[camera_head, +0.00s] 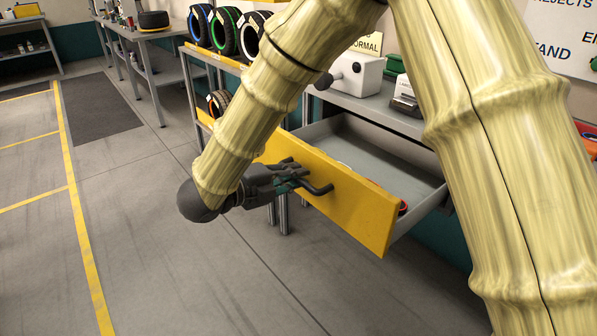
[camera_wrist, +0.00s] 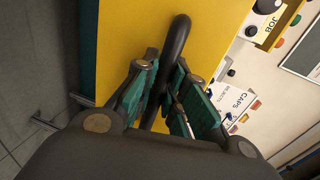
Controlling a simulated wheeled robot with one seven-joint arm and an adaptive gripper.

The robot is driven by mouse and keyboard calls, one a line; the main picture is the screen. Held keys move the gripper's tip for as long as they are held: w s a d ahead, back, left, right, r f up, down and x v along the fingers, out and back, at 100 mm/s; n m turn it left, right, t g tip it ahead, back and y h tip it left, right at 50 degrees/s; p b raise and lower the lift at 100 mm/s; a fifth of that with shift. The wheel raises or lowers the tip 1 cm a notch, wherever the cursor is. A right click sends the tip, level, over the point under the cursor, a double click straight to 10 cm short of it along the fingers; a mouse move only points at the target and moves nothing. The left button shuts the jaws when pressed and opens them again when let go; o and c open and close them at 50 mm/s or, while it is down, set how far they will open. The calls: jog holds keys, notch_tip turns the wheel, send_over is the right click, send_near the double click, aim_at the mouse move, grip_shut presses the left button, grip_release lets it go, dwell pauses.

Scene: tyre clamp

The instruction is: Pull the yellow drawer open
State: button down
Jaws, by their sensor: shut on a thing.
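The yellow drawer (camera_head: 357,208) stands open, pulled out from under the grey workbench, with its grey interior showing. Its dark bar handle (camera_head: 318,188) sits on the yellow front; the handle also shows in the wrist view (camera_wrist: 176,45). My gripper (camera_head: 292,180) is at the front of the drawer, its teal-padded fingers on either side of the handle. In the wrist view my gripper (camera_wrist: 168,95) is shut on the handle. My arm hides part of the drawer front's left side and the bench. A small red item (camera_head: 403,207) shows inside the drawer near its front right.
A grey and white machine with a dark knob (camera_head: 352,75) stands on the bench above the drawer. Tyres with coloured rings (camera_head: 224,30) stand on a rack to the left. The grey floor (camera_head: 130,240) in front is clear.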

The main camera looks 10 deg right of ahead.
dwell(0.3)
jog(key=c, duration=1.5)
grip_release()
jog(key=shift+o, duration=0.2)
jog(key=shift+a, duration=0.15)
jog(key=v, duration=1.1)
jog(key=shift+s+a, duration=0.3)
